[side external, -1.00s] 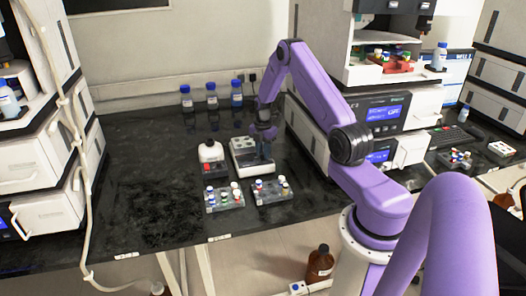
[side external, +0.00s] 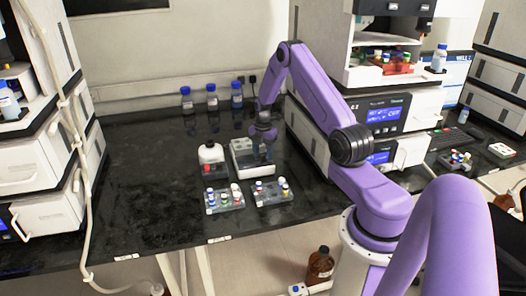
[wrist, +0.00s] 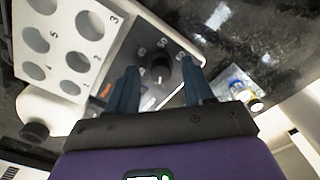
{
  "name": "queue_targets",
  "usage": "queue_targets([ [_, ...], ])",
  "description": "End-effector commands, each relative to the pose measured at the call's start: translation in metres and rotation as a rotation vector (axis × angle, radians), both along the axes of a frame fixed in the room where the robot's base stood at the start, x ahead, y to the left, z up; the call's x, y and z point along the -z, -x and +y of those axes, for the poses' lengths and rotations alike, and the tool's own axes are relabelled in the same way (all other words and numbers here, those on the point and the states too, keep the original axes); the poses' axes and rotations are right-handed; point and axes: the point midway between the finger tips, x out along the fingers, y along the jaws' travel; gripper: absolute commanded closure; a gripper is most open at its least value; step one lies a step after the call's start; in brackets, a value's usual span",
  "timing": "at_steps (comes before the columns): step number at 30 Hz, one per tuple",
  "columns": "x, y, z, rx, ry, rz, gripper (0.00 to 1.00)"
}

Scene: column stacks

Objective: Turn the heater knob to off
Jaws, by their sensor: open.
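The heater is a white block (side external: 242,148) on the dark bench, with my gripper (side external: 267,154) over its right front part. In the wrist view its white top (wrist: 75,42) has numbered round wells, and its grey panel carries a round black knob (wrist: 160,74) with a small light mark and printed numbers around it. My gripper (wrist: 161,68) is open, with one blue-grey finger on each side of the knob. I cannot tell whether the fingers touch the knob. The knob's exact setting is too small to read, and the knob is hidden in the side view.
Two racks of small capped vials, left (side external: 224,199) and right (side external: 271,192), stand in front. Blue-capped bottles (side external: 212,101) are at the back. The bench's left part is clear.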

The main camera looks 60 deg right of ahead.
Motion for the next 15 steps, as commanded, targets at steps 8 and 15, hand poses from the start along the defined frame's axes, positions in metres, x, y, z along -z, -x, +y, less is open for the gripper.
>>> queue_targets([
  [8,-0.024,-0.001,-0.001,0.001,0.002,-0.003,0.48],
  [15,-0.074,-0.001,-0.001,0.001,0.002,-0.004,0.48],
])
